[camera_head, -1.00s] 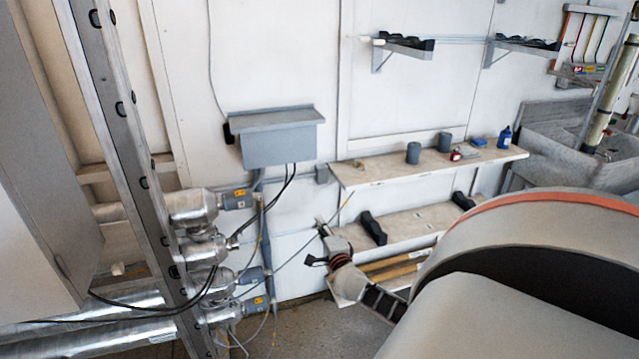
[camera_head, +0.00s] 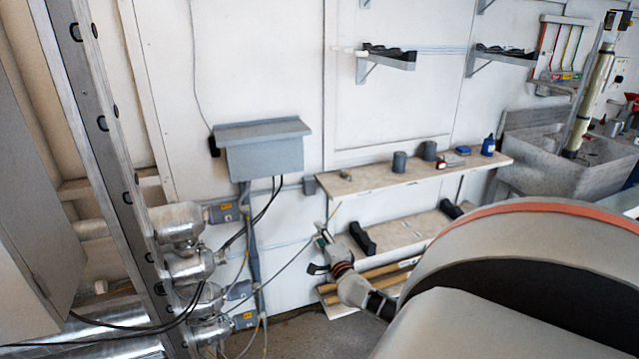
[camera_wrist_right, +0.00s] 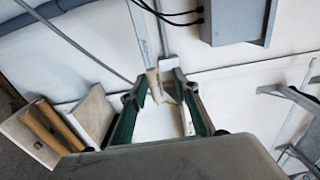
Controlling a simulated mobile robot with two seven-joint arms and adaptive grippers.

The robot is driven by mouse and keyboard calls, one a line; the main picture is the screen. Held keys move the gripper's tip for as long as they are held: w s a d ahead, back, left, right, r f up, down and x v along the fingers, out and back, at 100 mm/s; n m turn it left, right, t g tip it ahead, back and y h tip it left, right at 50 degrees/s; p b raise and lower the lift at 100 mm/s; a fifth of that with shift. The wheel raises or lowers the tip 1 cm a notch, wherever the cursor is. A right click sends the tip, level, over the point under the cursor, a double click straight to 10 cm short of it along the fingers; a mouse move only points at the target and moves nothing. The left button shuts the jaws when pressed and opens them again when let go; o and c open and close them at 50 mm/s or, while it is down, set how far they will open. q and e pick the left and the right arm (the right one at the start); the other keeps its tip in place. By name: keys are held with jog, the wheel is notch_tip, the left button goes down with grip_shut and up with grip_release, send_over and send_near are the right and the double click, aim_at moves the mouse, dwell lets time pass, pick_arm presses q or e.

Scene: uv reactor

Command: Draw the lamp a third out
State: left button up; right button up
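I cannot clearly make out the lamp. A thin pale stick (camera_head: 335,211) shows just above my right gripper (camera_head: 318,252), which is right of the cylinders, before the wall. A thin cable (camera_head: 285,264) runs from near the gripper down left towards the cylinders. In the right wrist view the right gripper (camera_wrist_right: 161,75) has its green-sided fingers apart. A short beige piece (camera_wrist_right: 152,86) shows between the tips; no grip on it is visible. My left gripper is out of view.
A grey wall box (camera_head: 265,155) with hanging black cables is above the cylinders. A metal ladder-like post (camera_head: 100,125) stands in front at left. Shelves (camera_head: 375,180) with cups and black holders line the wall to the right. A grey sink (camera_head: 600,170) is further right.

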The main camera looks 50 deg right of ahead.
jog(key=v, duration=1.2)
